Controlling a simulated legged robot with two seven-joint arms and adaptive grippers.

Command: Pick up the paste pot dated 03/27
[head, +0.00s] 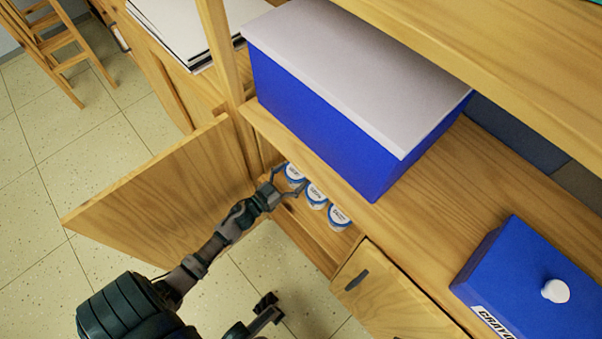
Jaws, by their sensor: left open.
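Several small white paste pots with blue-rimmed lids stand in a row inside an open cupboard. They are the far-left pot (293,172), the middle pot (316,195) and the near-right pot (339,217). Their lids carry dark print too small to read, so I cannot tell which is dated 03/27. My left gripper (290,183) is open at the far-left pot, with its fingers spread near that pot's front side. I cannot tell whether they touch it. My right gripper (267,308) appears low at the bottom, away from the pots; its jaw state is unclear.
The cupboard door (165,185) stands open on the left. A closed door (395,300) with a dark handle is on the right. Above the pots, the shelf holds a large blue box (320,130) with a pale lid. A blue crayon box (540,290) sits at right.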

